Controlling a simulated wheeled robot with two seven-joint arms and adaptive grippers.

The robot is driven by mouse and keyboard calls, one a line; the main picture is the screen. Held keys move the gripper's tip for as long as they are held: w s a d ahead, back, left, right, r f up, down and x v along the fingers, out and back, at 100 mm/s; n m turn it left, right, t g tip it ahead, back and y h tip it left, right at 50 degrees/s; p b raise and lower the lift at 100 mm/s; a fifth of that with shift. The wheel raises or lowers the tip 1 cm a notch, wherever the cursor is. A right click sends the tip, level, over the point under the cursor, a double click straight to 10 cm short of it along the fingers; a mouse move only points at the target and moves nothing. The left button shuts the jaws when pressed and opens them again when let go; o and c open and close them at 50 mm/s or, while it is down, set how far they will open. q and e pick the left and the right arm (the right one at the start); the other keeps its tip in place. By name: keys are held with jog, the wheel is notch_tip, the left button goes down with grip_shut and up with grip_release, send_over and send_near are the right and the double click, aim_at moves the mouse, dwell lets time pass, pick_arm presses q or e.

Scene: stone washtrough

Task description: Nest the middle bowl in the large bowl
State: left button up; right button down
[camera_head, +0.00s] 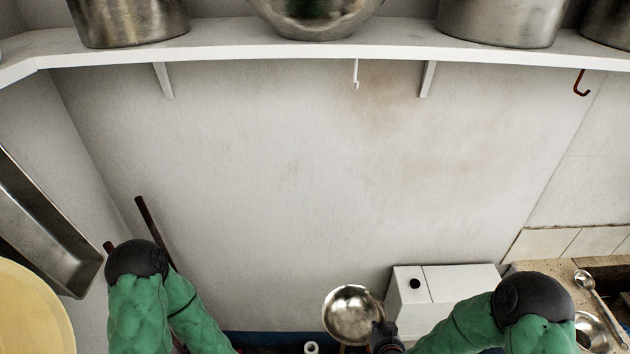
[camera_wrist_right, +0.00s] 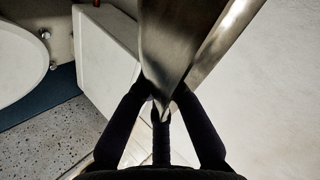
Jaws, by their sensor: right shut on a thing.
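A shiny round metal bowl (camera_head: 351,313) is held up at the bottom centre of the head view, its inside facing the camera. My right gripper (camera_head: 385,336) is at its lower right edge. In the right wrist view the right gripper (camera_wrist_right: 160,105) is shut on the rim of the metal bowl (camera_wrist_right: 178,40), which is seen nearly edge-on. I cannot tell whether it is the middle or the large bowl. Part of another round metal piece (camera_head: 592,332) shows at the lower right, mostly behind my right arm. My left gripper is out of view; only its arm shows.
A white shelf (camera_head: 300,47) with large metal vessels (camera_head: 128,20) spans the top. A white box (camera_head: 450,280) stands right of the held bowl. A ladle (camera_head: 590,285) lies on the right counter. A metal tray (camera_head: 40,230) and a yellow round thing (camera_head: 30,315) are at left.

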notch_tip(320, 180, up, 36)
jog(key=w+p, duration=0.1)
jog(key=p, duration=2.6)
jog(key=shift+w+f, duration=0.15)
jog(key=shift+w, duration=0.15)
